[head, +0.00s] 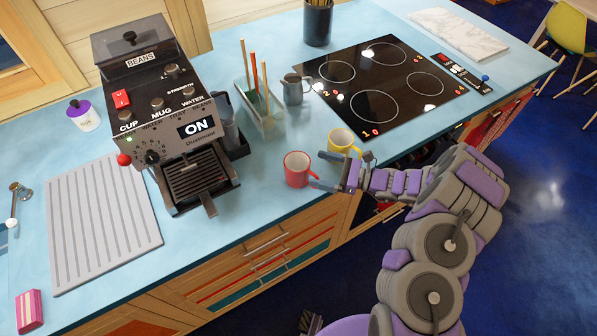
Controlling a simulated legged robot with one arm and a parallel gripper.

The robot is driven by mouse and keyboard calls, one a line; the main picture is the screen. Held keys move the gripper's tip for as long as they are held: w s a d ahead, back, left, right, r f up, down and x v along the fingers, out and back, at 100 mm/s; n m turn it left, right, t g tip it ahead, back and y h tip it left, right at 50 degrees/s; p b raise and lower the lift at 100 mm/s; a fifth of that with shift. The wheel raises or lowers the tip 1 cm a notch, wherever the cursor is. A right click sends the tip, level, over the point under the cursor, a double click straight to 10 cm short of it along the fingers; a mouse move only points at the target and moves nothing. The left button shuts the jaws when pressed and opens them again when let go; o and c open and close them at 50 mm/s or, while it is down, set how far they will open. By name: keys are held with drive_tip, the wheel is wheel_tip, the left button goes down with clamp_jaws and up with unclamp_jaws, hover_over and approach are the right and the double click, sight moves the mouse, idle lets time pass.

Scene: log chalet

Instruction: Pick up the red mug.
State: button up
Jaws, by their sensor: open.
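The red mug (297,170) stands upright on the blue counter near its front edge, just right of the coffee machine. A yellow mug (344,142) stands close behind it to the right. My gripper (322,171) is open and points left at the red mug, its fingertips at the mug's right side. I cannot tell whether the fingers touch the mug or reach around it. Part of the yellow mug's lower side is hidden behind my gripper.
The coffee machine (160,105) stands left of the mugs. Behind them are a glass container with sticks (258,112), a grey pitcher (293,90) and a black cooktop (385,85). The blue counter (262,205) is clear in front of the red mug. A grey ridged drainboard (100,225) lies at the left.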

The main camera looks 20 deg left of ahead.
sight(305, 166)
drive_tip(key=a, duration=0.5)
drive_tip(key=shift+s+a+f+b, duration=0.1)
drive_tip(key=shift+a+f+b, duration=0.1)
drive_tip(key=shift+a+b, duration=0.2)
drive_tip(key=shift+d+r, duration=0.1)
drive_tip(key=shift+d, duration=0.3)
drive_tip(key=c, duration=0.4)
drive_tip(key=shift+a, duration=0.2)
drive_tip(key=c, duration=0.7)
